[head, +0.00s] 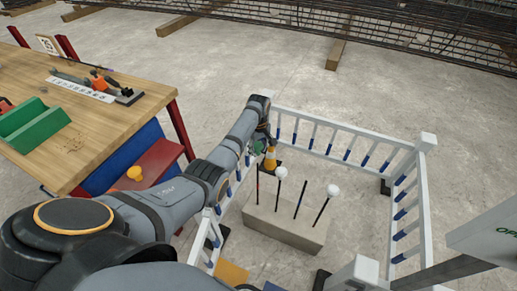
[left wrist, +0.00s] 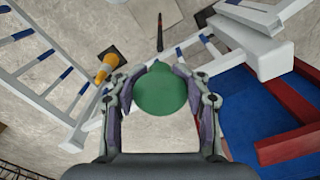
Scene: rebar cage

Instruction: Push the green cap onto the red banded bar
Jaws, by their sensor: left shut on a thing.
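The green cap (left wrist: 160,90) is held between the two fingers of my left gripper (left wrist: 160,80) in the left wrist view. In the head view, my left gripper (head: 259,142) hangs over the left end of a concrete block (head: 280,225), and the cap is a small green patch there. Several thin bars stand in the block. The leftmost, with reddish colour, looks like the red banded bar (head: 258,187), close below the gripper. I cannot tell whether cap and bar touch. A dark bar-like thing (left wrist: 160,32) shows beyond the cap in the left wrist view. My right gripper is not in view.
Two bars wear white caps (head: 281,172) (head: 333,190); a bare dark bar (head: 299,199) stands between them. An orange cone (head: 270,161) is behind. A white railing (head: 345,155) surrounds the block. A wooden workbench (head: 120,120) with a green bin (head: 33,126) is at left.

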